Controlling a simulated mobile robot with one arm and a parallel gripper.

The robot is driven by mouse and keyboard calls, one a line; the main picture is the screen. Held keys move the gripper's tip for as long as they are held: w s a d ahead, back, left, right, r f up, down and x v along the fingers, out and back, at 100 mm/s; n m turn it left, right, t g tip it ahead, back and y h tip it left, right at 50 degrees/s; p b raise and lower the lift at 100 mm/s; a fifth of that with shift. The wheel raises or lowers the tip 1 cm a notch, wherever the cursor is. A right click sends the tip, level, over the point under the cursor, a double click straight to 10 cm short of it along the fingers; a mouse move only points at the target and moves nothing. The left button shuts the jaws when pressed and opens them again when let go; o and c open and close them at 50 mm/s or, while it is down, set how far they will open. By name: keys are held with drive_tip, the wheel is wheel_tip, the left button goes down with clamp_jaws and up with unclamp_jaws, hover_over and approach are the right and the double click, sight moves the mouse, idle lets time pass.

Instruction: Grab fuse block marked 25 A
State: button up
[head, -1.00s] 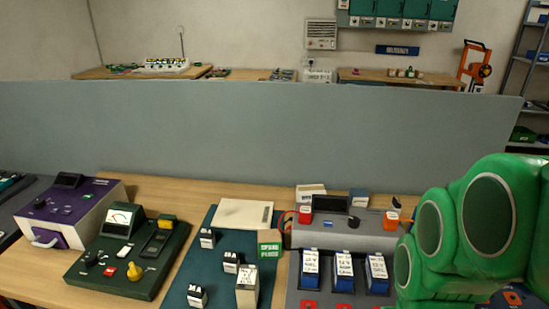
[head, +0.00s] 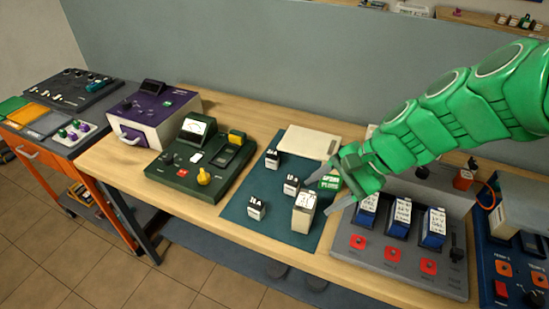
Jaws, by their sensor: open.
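Three small white fuse blocks with dark-marked tops stand on the dark green mat (head: 236,213): a back block (head: 272,160), a middle block (head: 291,187) and a front-left block (head: 256,210). Their ratings are too small to read surely, so I cannot tell which is marked 25 A. A taller pale labelled block (head: 303,216) stands at the mat's front right. My green gripper (head: 337,183) is open and empty, reaching in from the right above the mat's right edge. It is right of the small blocks and partly covers the green SPARE FUSES sign (head: 329,183).
A pale flat panel (head: 308,142) lies at the mat's back. A grey console (head: 345,240) with several blue labelled modules stands right. A dark green meter unit (head: 190,160) and a purple-and-white box (head: 155,118) stand left. A grey partition (head: 230,55) runs behind the bench.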

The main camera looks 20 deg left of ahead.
drive_tip(key=w+a+f+m+y, duration=0.2)
drive_tip(key=w+a+m+y, duration=0.3)
drive_tip(key=w+a, duration=0.65)
drive_tip(key=m+t+y, duration=0.1)
drive_tip(key=m+t, duration=0.2)
drive_tip(key=m, duration=0.6)
hover_over(278, 155)
drive_tip(key=d, duration=0.2)
wheel_tip(278, 155, down, 8)
drive_tip(key=f, duration=0.1)
drive_tip(key=shift+d+f, duration=0.1)
drive_tip(key=shift+f, duration=1.7)
wheel_tip(278, 155, down, 3)
drive_tip(key=shift+x, duration=1.15)
drive_tip(key=shift+a, duration=0.35)
drive_tip(key=shift+c, duration=0.2)
clamp_jaws()
